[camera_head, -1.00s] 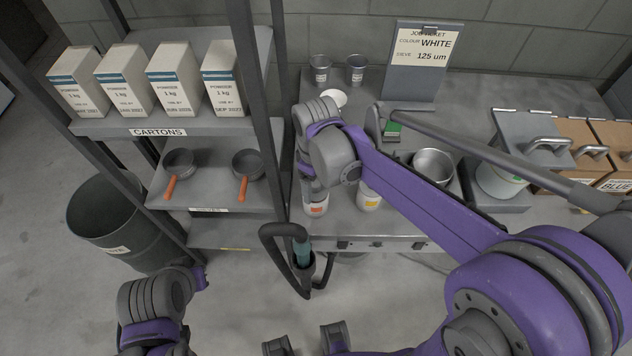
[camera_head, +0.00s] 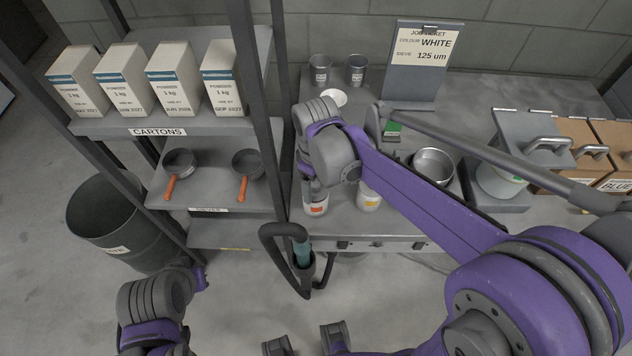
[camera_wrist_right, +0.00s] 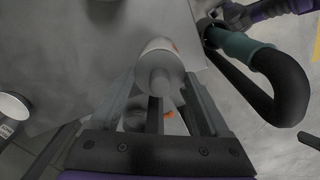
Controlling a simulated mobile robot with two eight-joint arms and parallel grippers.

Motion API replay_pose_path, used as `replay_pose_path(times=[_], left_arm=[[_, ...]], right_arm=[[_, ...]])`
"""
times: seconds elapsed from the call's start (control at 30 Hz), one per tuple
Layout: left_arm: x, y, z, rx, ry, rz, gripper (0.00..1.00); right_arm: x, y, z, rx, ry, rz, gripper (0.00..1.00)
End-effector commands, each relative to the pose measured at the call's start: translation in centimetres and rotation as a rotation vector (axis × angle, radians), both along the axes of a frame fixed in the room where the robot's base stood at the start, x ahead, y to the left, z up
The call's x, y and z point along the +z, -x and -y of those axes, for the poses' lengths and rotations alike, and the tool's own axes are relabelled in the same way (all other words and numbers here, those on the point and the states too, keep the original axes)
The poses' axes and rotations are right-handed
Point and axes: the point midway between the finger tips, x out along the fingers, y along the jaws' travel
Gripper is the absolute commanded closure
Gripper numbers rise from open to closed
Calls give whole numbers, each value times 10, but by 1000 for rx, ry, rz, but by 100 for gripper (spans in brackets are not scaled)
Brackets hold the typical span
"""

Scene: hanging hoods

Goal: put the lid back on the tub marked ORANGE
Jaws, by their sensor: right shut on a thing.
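My right gripper (camera_head: 312,186) is over the front left of the bench, just above a white tub with an orange-red label (camera_head: 317,209). In the right wrist view my right gripper (camera_wrist_right: 162,88) is shut on a pale round piece with a knob-like middle, which looks like the lid (camera_wrist_right: 160,65). The arm hides it in the head view. I cannot tell whether it touches the tub. A second white tub with a yellowish label (camera_head: 369,201) stands to the right.
A white round dish (camera_head: 335,97) and two metal cups (camera_head: 320,70) stand at the back. A metal bowl (camera_head: 433,165) is at the right. A dark hose handle (camera_head: 270,234) rises in front of the bench edge, close to the tub. A rack post (camera_head: 265,110) stands at the left.

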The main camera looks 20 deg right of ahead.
Motion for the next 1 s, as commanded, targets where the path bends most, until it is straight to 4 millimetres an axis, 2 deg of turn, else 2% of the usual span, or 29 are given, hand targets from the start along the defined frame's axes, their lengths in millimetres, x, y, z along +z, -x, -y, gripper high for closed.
replay_pose_path(times=[0.93, 0.97, 1.0], left_arm=[[-3, 1, 0, 0, 0, -2, 100], [-3, 1, 0, 0, 0, -2, 100], [-3, 1, 0, 0, 0, -2, 100]], right_arm=[[-2, 0, 0, 0, 0, 0, 72], [-2, 0, 0, 0, 0, 0, 17], [-2, 0, 0, 0, 0, 0, 9]])
